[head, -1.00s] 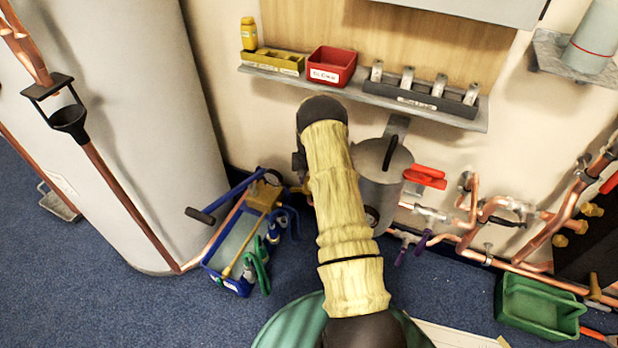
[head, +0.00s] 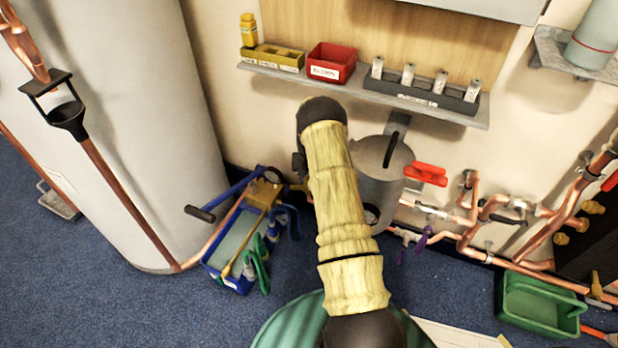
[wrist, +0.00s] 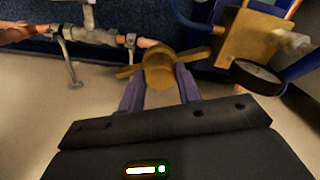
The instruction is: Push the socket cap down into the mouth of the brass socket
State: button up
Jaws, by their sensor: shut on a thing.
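In the wrist view my gripper (wrist: 160,86) has its two purple fingers on either side of a brass-coloured piece with a round end and two side wings, which looks like the socket cap (wrist: 159,68). The gripper is shut on it. The brass socket cannot be made out apart from the cap; its mouth is hidden, so I cannot tell whether the cap touches it or sits in it. In the head view my sleeved arm covers the fingertips and the cap.
A copper pipe with a valve (wrist: 92,37) runs left of the cap in the wrist view. A brass block (wrist: 247,38) with a black gauge (wrist: 258,77) stands close on the right. A grey tank (head: 377,190) and blue tray (head: 228,280) flank my arm.

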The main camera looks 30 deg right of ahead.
jog(key=o, duration=1.1)
notch_tip(320, 180, up, 7)
jog(key=p, duration=0.3)
jog(key=shift+r, duration=0.2)
dwell(0.4)
